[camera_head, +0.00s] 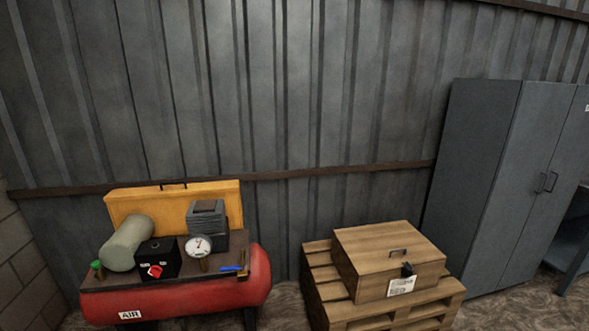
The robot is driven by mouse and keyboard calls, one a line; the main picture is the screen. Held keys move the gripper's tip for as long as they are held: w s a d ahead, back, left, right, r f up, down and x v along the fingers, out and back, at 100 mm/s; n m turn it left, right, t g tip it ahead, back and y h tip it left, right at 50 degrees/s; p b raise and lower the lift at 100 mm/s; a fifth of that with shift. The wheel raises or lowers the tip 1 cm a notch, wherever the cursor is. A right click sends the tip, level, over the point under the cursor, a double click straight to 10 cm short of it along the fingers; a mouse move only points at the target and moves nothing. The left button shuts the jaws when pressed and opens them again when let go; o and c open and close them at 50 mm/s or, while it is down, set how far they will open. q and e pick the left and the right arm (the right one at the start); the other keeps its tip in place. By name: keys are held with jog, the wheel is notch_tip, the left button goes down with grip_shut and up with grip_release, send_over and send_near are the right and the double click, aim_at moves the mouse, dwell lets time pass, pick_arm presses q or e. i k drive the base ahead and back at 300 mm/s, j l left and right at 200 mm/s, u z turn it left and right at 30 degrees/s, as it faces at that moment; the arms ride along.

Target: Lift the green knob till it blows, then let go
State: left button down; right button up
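The green knob (96,265) is small and sits at the left end of the top plate of a red air compressor (258,275). It stands on a short brass-coloured stem, left of a grey-green cylinder (127,243). Nothing touches the knob. Neither of my grippers shows in the head view.
On the compressor are a black box with a red knob (155,271), a round gauge (199,246), a blue lever (231,268) and a grey finned block (207,222). A yellow panel (172,202) stands behind. Right are a wooden crate (372,257) on pallets and a grey cabinet (500,190).

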aim_at(97, 264)
jog(key=u, duration=1.65)
